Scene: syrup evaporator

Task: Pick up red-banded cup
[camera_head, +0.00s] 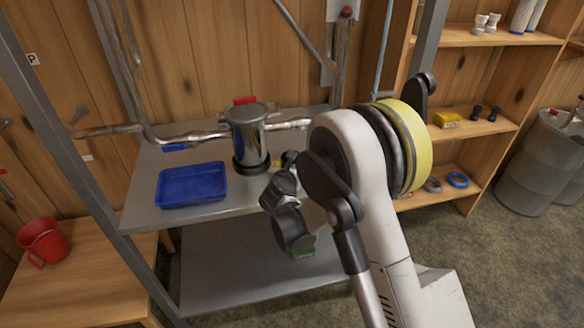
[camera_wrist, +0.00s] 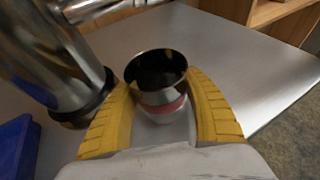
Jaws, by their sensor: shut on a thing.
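The red-banded cup (camera_wrist: 160,82) is a shiny metal cup with a dark inside and a red band low on its side. In the wrist view it stands upright between the two yellow fingers of my gripper (camera_wrist: 165,112), which are shut on it from both sides. The steel table top (camera_wrist: 235,60) lies below and beyond it; I cannot tell whether the cup touches it. In the head view my gripper (camera_head: 284,162) is at the table, right of the metal canister, mostly behind my arm. The cup is hidden there.
A metal canister (camera_head: 247,135) with a red top and pipes stands just left of my gripper. A blue tray (camera_head: 192,203) lies on the table left of it. A red pitcher (camera_head: 43,241) sits on the wooden bench. Wooden shelves (camera_head: 470,128) stand at the right.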

